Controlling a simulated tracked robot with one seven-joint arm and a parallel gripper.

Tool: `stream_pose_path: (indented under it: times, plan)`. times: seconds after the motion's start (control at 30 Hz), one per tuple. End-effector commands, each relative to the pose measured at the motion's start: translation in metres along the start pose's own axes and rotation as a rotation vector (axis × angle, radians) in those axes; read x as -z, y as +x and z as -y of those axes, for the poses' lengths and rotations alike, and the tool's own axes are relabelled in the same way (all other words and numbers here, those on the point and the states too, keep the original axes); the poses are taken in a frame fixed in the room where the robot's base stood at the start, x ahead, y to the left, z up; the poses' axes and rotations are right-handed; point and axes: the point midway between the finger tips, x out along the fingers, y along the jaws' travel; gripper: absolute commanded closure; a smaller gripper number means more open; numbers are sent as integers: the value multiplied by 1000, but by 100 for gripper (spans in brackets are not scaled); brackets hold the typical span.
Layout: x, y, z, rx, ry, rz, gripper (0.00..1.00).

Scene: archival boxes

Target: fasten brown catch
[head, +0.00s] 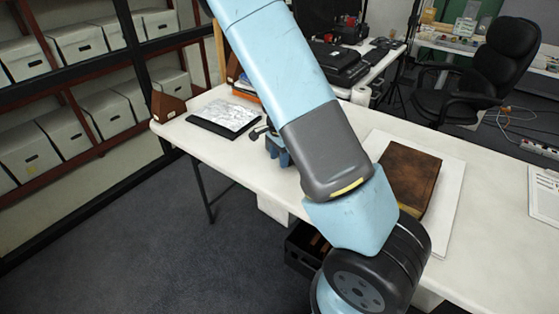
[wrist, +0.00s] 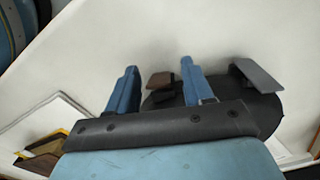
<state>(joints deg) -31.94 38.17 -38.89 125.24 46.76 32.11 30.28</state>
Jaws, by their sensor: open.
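My gripper (wrist: 158,66) is open, with its two blue fingers apart in the wrist view. A small brown piece, which looks like the brown catch (wrist: 159,80), shows between the fingers, closer to the right one. It sits at the edge of a dark rounded base (wrist: 255,108), which my gripper partly covers. A grey flat lever (wrist: 258,76) rises from the same base, right of the fingers. I cannot tell whether the fingers touch the catch. In the head view my gripper (head: 278,150) is partly behind my arm, over the table, and the catch is not clear.
The white table (head: 490,210) has a black tray with a silvery sheet (head: 228,115) left of my gripper and a brown book or box (head: 410,178) on a white board at right. Papers (head: 544,195) lie far right. A black chair (head: 490,75) stands behind.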

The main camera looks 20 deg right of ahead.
Motion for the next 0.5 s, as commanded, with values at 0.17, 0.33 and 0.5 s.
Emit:
stream_pose_path:
  times: [0.17, 0.33, 0.5]
  plan:
    - [0, 14, 0, -1, -1, 1, 49]
    - [0, 16, 0, 0, -1, 0, 49]
    - [-1, 16, 0, 0, -1, 0, 49]
